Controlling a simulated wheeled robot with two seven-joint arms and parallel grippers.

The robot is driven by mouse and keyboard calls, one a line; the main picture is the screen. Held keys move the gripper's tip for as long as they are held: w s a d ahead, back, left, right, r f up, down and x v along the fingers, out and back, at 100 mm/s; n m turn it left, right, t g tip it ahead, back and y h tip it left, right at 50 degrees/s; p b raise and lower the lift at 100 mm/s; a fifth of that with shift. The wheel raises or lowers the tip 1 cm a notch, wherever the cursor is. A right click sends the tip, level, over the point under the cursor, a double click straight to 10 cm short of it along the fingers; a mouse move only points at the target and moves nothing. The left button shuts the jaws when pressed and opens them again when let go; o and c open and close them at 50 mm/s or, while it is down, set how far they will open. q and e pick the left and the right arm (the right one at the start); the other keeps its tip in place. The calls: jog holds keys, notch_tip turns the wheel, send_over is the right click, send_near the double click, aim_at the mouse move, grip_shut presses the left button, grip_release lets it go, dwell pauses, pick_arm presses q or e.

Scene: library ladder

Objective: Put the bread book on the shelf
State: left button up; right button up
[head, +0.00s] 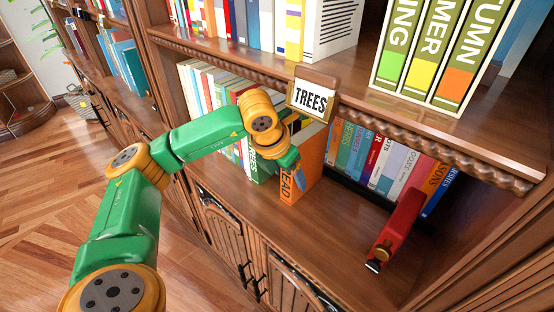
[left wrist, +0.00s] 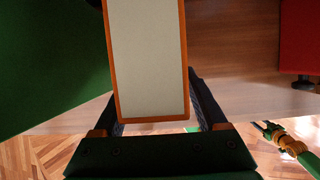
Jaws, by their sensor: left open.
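The bread book (head: 305,165) is orange with "READ" visible of its spine lettering, and stands upright on the middle shelf (head: 345,235). My left gripper (head: 297,172) is at the book's near end, just left of its spine in the head view. In the left wrist view the book's pale page block with orange cover edges (left wrist: 148,60) lies between the two open fingers of my left gripper (left wrist: 160,110). My right gripper (left wrist: 264,128) shows small at the right of the left wrist view, over the floor; its jaws are too small to judge.
A green book (head: 262,165) stands close left of the bread book. Several books (head: 375,150) stand in a row behind to the right. A red object (head: 398,230) sits on the shelf at right. A "TREES" sign (head: 312,97) hangs from the upper shelf edge. Bare shelf lies between.

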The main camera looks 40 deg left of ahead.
pick_arm(q)
jog(key=v, duration=0.2)
jog(key=b+v, duration=0.1)
jog(key=v, duration=0.2)
jog(key=shift+s+f, duration=0.15)
jog(key=shift+s, duration=0.05)
jog(key=s+b, duration=0.4)
jog(key=s, duration=0.7)
jog(key=shift+s+a, duration=0.3)
jog(key=shift+a, duration=0.15)
